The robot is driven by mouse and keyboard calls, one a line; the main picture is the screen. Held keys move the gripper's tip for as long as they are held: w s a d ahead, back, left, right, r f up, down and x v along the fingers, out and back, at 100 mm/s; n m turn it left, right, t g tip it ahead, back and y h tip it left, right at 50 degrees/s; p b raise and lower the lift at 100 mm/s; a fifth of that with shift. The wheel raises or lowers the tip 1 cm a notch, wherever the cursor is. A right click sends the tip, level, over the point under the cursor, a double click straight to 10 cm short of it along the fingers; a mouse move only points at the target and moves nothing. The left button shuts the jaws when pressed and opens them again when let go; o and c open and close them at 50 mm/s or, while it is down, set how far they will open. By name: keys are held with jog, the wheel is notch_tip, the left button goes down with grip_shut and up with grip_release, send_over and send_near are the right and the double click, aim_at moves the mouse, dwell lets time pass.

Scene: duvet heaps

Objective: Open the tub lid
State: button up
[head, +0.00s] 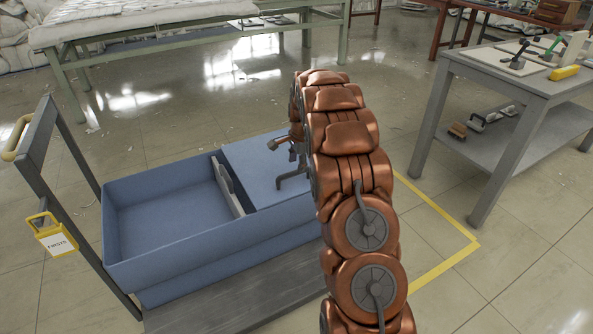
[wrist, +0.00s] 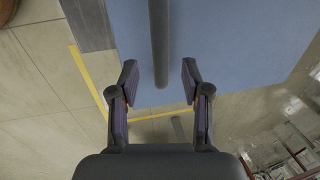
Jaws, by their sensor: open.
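A blue tub (head: 165,260) sits on a low cart. Its left part is open and looks empty. A flat blue lid (head: 250,160) covers the right part, and it fills the top of the wrist view (wrist: 230,40). A dark grey bar handle (head: 290,181) stands on the lid; the bar also shows in the wrist view (wrist: 159,45). My gripper (wrist: 158,82) is open, its fingers on either side of the bar's near end with gaps on both sides. In the head view my gripper (head: 285,146) is above the lid, partly hidden by my arm.
The cart has a grey deck (head: 240,300) and an upright push frame (head: 75,150) with a yellow tag (head: 52,234). A grey table (head: 520,75) with tools stands at right, a green-framed table (head: 190,22) behind. Yellow tape (head: 440,268) marks open floor.

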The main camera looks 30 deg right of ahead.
jog(key=shift+w+f, duration=0.2)
jog(key=shift+f, duration=0.7)
jog(key=shift+w+f, duration=0.15)
jog(key=shift+f, duration=0.75)
jog(key=shift+c, duration=0.3)
grip_shut()
